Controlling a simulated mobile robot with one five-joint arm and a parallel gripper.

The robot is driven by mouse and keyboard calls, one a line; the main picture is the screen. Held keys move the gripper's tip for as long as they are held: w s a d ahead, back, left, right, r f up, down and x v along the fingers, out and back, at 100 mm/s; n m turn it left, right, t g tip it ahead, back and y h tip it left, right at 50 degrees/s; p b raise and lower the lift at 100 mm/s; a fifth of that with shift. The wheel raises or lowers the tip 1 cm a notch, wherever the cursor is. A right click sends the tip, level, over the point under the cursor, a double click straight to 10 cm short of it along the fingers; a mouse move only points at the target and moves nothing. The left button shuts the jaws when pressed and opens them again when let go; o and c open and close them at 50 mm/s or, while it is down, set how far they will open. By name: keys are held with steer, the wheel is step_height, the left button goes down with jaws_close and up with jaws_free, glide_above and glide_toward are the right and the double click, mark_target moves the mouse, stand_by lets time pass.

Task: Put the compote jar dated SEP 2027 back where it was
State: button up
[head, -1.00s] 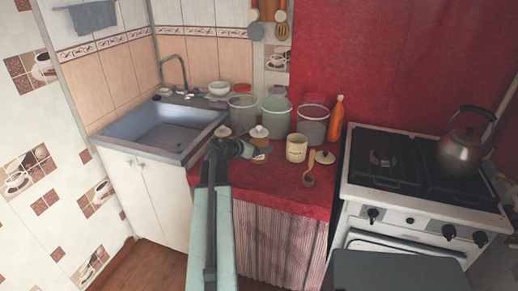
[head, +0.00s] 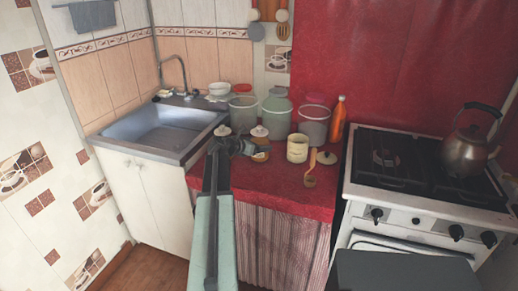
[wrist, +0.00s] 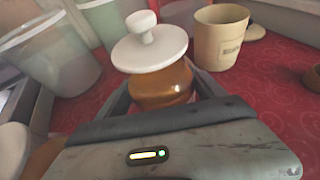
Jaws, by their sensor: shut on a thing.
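A compote jar with an amber body and a white knobbed lid (wrist: 152,45) stands between my gripper's fingers in the wrist view. No date on it can be read. In the head view the jar (head: 261,154) is at the middle of the red counter, and my gripper (head: 252,149) reaches it from the left, shut on it. I cannot tell whether its base touches the counter. A second white-lidded jar (head: 222,131) is to the left, partly hidden behind my arm. It seems to show at the left edge of the wrist view (wrist: 14,148).
A cream canister (head: 297,149), a loose lid (head: 327,158) and a wooden spoon (head: 310,178) lie right of the jar. The sink (head: 160,135) is left, the stove (head: 425,190) right.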

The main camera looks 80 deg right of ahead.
steer(key=shift+f, duration=0.1)
steer(key=o, duration=2.1)
steer(key=shift+c, duration=0.2)
steer(key=shift+r, duration=0.25)
steer(key=p+v, duration=0.4)
steer(key=v, duration=0.8)
steer(key=shift+f+p, duration=0.2)
steer(key=shift+p, duration=0.1)
steer(key=shift+r, duration=0.1)
